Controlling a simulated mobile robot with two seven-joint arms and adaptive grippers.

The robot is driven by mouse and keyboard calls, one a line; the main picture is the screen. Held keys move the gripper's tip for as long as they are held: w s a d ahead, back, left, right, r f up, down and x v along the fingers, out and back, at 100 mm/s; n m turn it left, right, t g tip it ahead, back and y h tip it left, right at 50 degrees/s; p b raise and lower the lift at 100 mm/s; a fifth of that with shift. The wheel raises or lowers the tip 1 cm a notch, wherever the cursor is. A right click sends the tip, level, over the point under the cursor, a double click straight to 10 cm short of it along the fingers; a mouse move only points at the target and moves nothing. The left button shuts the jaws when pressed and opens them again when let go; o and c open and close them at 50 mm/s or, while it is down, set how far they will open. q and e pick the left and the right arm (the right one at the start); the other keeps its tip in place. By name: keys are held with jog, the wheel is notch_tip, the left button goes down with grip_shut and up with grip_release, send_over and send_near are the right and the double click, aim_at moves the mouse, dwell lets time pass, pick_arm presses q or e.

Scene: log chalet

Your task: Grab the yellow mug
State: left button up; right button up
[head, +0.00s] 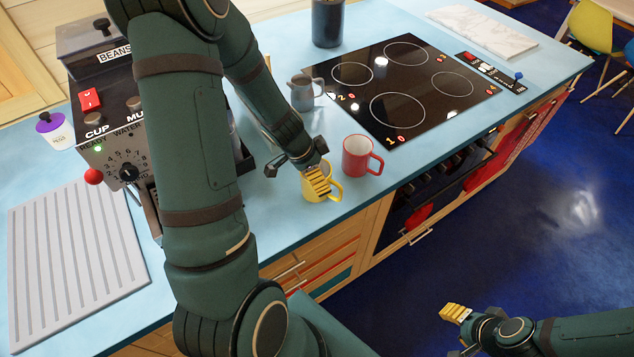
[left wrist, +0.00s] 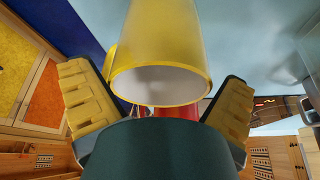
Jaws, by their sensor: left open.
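The yellow mug (head: 325,191) stands on the blue counter near its front edge, its handle to the right. My left gripper (head: 318,182) is open at the mug, and one finger pad covers part of it in the head view. In the left wrist view the yellow mug (left wrist: 165,50) fills the middle, between two spread yellow-padded fingers (left wrist: 158,108). Gaps show beside the mug, and I see no grip on it. My right gripper (head: 455,332) is at the lower right, over the floor, with its fingers apart and empty.
A red mug (head: 357,157) stands close behind and right of the yellow mug. A grey jug (head: 301,92) and a black cooktop (head: 400,85) are farther back. The coffee machine (head: 105,120) and a grey ridged tray (head: 75,265) are on the left.

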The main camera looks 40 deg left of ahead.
pick_arm(q)
jog(key=shift+c, duration=0.3)
jog(key=c, duration=1)
jog(key=shift+r, duration=0.1)
